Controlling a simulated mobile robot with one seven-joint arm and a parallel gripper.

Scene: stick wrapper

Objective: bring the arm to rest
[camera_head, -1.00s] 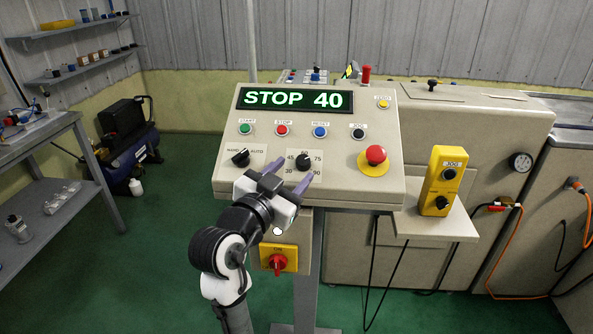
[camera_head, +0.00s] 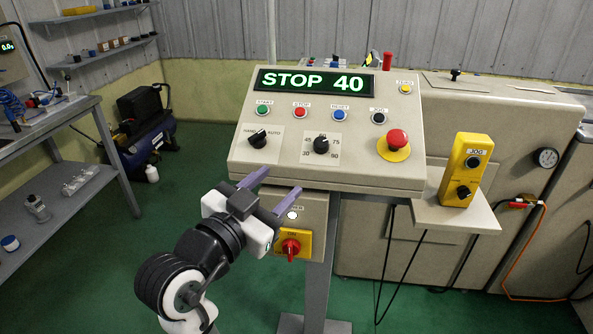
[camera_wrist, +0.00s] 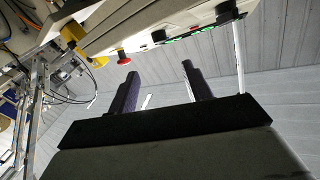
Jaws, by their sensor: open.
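My gripper (camera_head: 271,190) is open and empty, with its two purple fingers apart. In the head view it sits in front of the lower left edge of the beige control panel (camera_head: 225,165), close to it; whether a finger touches the panel I cannot tell. The panel's display (camera_head: 316,81) reads "STOP 40". In the wrist view the two fingers (camera_wrist: 160,88) stand apart with nothing between them, and the panel shows above them at a tilt.
A red main switch (camera_head: 290,246) on a yellow plate is just below my gripper. A red mushroom button (camera_head: 397,138) and a yellow jog box (camera_head: 465,170) are to the right. A grey shelf bench (camera_head: 60,120) stands at left. Green floor (camera_head: 110,265) lies open between.

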